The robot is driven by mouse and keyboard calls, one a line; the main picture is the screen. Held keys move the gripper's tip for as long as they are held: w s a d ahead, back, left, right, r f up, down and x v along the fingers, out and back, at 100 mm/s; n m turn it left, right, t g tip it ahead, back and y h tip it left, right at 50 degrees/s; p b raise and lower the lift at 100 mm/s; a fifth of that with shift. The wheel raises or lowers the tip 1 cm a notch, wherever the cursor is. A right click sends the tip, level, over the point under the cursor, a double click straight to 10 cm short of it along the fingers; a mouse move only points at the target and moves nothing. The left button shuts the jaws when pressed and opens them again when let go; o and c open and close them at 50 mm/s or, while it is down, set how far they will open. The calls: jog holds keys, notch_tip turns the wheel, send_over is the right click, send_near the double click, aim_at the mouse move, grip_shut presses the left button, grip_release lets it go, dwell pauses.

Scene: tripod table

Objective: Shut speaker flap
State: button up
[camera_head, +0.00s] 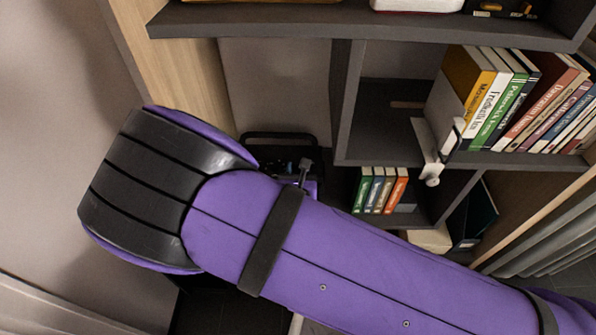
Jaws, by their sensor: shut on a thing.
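A black boxy thing with a raised handle-like frame (283,138) stands in the corner left of the shelves, just behind my arm. It may be the speaker, but only its top shows and I cannot make out a flap. Small grey and bluish parts show on it beside my arm. My purple arm crosses from the lower right to the left and hides whatever is below. My gripper is hidden behind the arm, so its fingers and anything in them do not show.
A dark shelf unit (347,100) fills the right, with a row of books (520,105) and a white bracket (430,150) beside them. Smaller books (380,190) stand below. A wooden panel (185,70) and wall bound the left. Grey ribbed shapes (550,235) stand at lower right.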

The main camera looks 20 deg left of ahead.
jog(key=g, duration=0.1)
jog(key=w+g, duration=0.1)
jog(key=g, duration=0.1)
jog(key=shift+w+a+r+h, duration=0.1)
jog(key=shift+w+r+h, duration=0.05)
jog(key=shift+r+h, duration=0.2)
jog(key=g, duration=0.1)
jog(key=w+g, duration=0.1)
jog(key=g, duration=0.1)
jog(key=shift+w+a+g+h, duration=0.1)
jog(key=shift+a+g+h, duration=0.1)
jog(key=shift+g+h, duration=0.1)
jog(key=shift+w+a+f+g+h, duration=0.1)
jog(key=shift+w+g+h, duration=0.1)
jog(key=shift+g, duration=0.55)
jog(key=shift+w+a+f+g+h, duration=0.1)
jog(key=shift+w+f+g+h, duration=0.05)
jog(key=shift+g, duration=0.55)
jog(key=shift+w+a+f+g+h, duration=0.1)
jog(key=shift+w+g+h, duration=0.1)
jog(key=shift+g, duration=0.55)
jog(key=shift+w+f+g, duration=0.15)
jog(key=shift+w+g, duration=0.2)
jog(key=shift+g, duration=0.45)
jog(key=shift+w+f+g+h, duration=0.15)
jog(key=shift+g+h, duration=0.25)
jog(key=shift+g, duration=0.3)
jog(key=shift+f+g, duration=0.1)
jog(key=shift+g, duration=0.2)
